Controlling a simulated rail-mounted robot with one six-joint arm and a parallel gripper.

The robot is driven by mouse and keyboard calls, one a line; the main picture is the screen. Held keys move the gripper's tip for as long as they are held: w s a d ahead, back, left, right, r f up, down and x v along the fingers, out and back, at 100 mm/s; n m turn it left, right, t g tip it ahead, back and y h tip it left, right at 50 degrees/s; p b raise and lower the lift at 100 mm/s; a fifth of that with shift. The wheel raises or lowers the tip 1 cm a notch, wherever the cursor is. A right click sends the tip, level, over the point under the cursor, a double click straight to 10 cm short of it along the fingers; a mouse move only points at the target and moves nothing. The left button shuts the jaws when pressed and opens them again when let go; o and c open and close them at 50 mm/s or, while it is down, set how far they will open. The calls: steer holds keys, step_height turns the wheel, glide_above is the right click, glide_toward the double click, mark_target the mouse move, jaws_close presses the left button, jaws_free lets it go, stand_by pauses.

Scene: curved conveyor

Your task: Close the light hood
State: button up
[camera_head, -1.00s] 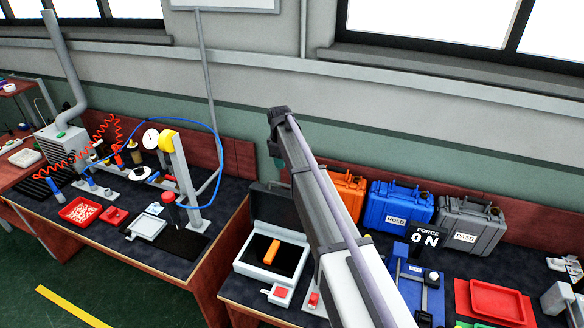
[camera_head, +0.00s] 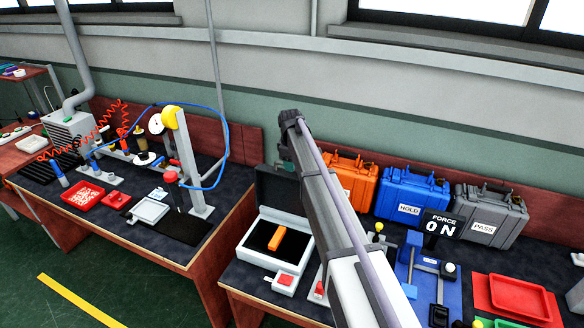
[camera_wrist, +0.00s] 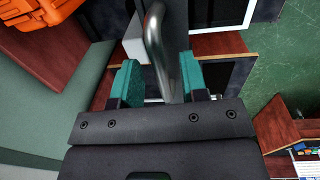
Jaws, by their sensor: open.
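The light hood is a grey box (camera_head: 246,243) whose dark lid (camera_head: 277,190) stands open, raised at the back. An orange block (camera_head: 276,238) lies on the dark surface inside it. My gripper shows in the wrist view (camera_wrist: 159,82), with two teal fingers apart. A curved metal handle (camera_wrist: 154,42) on a dark panel runs into the gap between the fingers. I cannot tell whether either finger touches it. In the head view my arm hides the right part of the hood, and the fingers are mostly hidden around the lid's top edge.
Orange (camera_head: 350,180), blue (camera_head: 412,196) and grey (camera_head: 490,214) cases stand right of the lid along the wall. A red-button box (camera_head: 285,283) sits in front of the hood. A blue fixture (camera_head: 428,285) is to the right. A gap separates the left bench (camera_head: 130,228).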

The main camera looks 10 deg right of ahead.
jaws_close()
steer(key=shift+s, duration=0.1)
stand_by(0.4)
